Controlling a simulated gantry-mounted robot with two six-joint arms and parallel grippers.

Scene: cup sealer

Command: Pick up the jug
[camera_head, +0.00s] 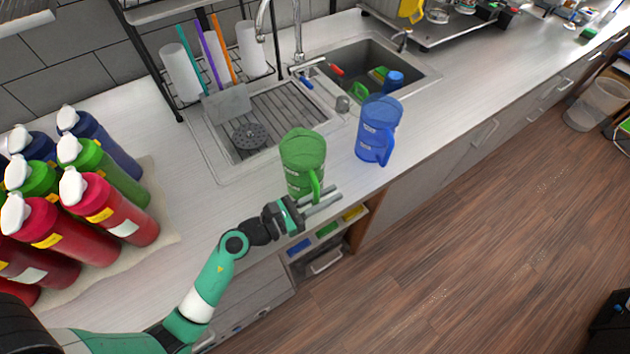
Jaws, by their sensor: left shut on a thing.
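A green jug (302,155) stands upright at the front edge of the counter, before the sink unit. A blue jug (377,130) stands upright to its right, apart from it. My left gripper (322,201) reaches in from the left, low at the green jug's front, and is shut on its handle (315,188). The fingers point right, past the handle. I cannot tell whether the jug's base touches the counter. My right gripper is not in view.
Several red, green and blue bottles with white caps (100,190) stand on a mat at the left. Behind the jugs are a sink (420,75), a ribbed drainboard (290,112) and a rack (205,95) with cups. Counter right of the blue jug is clear.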

